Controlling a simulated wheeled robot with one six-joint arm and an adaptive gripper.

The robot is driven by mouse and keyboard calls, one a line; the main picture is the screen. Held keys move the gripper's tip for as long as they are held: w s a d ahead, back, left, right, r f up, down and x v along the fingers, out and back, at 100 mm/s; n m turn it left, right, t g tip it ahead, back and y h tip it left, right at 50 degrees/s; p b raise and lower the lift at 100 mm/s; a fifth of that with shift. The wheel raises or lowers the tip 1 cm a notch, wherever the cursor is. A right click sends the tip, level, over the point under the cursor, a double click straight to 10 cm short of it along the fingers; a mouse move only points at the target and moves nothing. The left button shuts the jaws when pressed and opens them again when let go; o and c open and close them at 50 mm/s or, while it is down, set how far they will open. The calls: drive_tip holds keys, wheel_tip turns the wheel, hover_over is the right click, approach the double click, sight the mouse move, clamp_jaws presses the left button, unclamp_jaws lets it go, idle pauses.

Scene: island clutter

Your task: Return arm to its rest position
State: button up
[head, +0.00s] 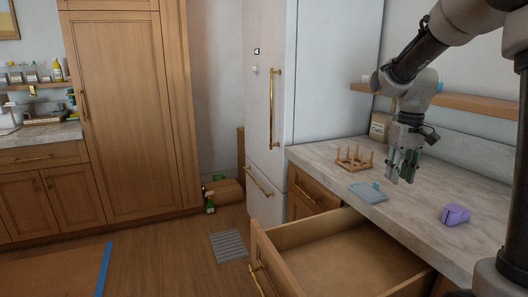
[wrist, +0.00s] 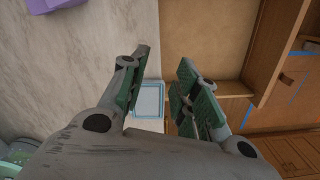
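My gripper (head: 401,166) hangs from my arm above the counter (head: 405,211), fingers pointing down. In the wrist view my gripper (wrist: 163,75) has its two green-padded fingers spread apart with nothing between the tips. A light blue flat tray-like item (head: 368,192) lies on the counter below and left of my gripper. In the wrist view the blue item (wrist: 150,100) shows beyond the fingers, partly between them. A purple object (head: 455,214) lies on the counter to the right; it also shows at the top left of the wrist view (wrist: 50,4).
An open, empty-looking drawer (head: 345,262) juts out below the counter. A wooden pegged rack (head: 355,159) stands near the fridge (head: 270,75). A wooden shelf (head: 470,102) runs along the wall behind my arm. A grey floor mat (head: 229,245) and a green bottle (head: 209,201) are on the floor.

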drive_tip(key=s+a+r+t, duration=0.1)
drive_tip(key=s+r+t, duration=0.1)
drive_tip(key=s, duration=0.9)
drive_tip(key=s+r+t, duration=0.2)
drive_tip(key=s+r, duration=0.1)
drive_tip(key=s, duration=0.9)
drive_tip(key=shift+s+a+m+t, duration=0.3)
drive_tip(key=shift+a, duration=0.05)
